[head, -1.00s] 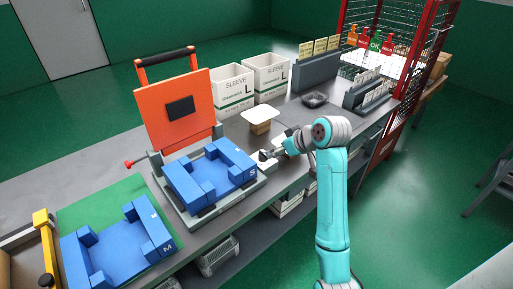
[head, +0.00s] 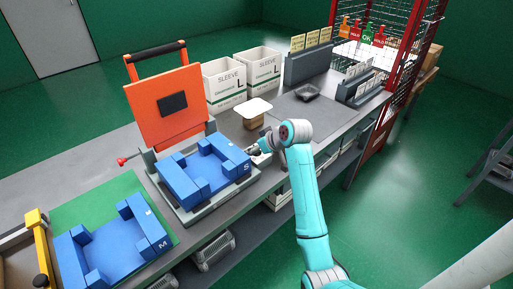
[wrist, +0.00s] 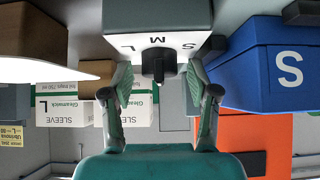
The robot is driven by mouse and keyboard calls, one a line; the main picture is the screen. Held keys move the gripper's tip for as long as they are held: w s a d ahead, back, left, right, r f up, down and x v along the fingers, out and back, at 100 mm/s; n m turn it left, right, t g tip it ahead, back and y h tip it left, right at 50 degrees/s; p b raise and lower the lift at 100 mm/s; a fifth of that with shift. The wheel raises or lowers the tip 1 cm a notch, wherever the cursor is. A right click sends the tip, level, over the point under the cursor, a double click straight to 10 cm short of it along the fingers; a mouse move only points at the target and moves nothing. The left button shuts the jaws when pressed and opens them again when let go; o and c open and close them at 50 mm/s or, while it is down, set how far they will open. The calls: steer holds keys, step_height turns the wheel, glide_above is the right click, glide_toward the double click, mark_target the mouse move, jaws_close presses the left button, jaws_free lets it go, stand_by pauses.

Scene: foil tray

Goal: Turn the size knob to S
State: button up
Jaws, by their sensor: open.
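The wrist view shows the letters upside down, with L at left, M in the middle and S at right. I cannot tell clearly which letter the knob points to. My gripper (wrist: 160,76) is open, with one finger on each side of the knob and visible gaps between. In the head view my gripper (head: 256,149) is at the bench beside the blue tray nest; the knob is hidden there.
The blue nest marked S (head: 190,186) sits beside the box, below a raised orange press plate (head: 140,122). Another blue nest marked M (head: 80,262) lies on a green mat. A white plate (head: 254,106) on a block and white sleeve bins (head: 221,90) stand behind.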

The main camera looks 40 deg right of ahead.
jaws_close()
steer(key=shift+m+h, duration=0.4)
steer(key=m+g+h, duration=0.1)
steer(key=m+h, duration=0.2)
steer(key=m, duration=0.1)
steer(key=shift+a+m+h, duration=0.1)
steer(key=shift+m+h, duration=0.2)
steer(key=shift+m, duration=0.1)
steer(key=m+g+h, duration=0.1)
steer(key=m, duration=0.2)
steer(key=m+g+h, duration=0.2)
steer(key=m, duration=0.1)
steer(key=shift+h, duration=0.3)
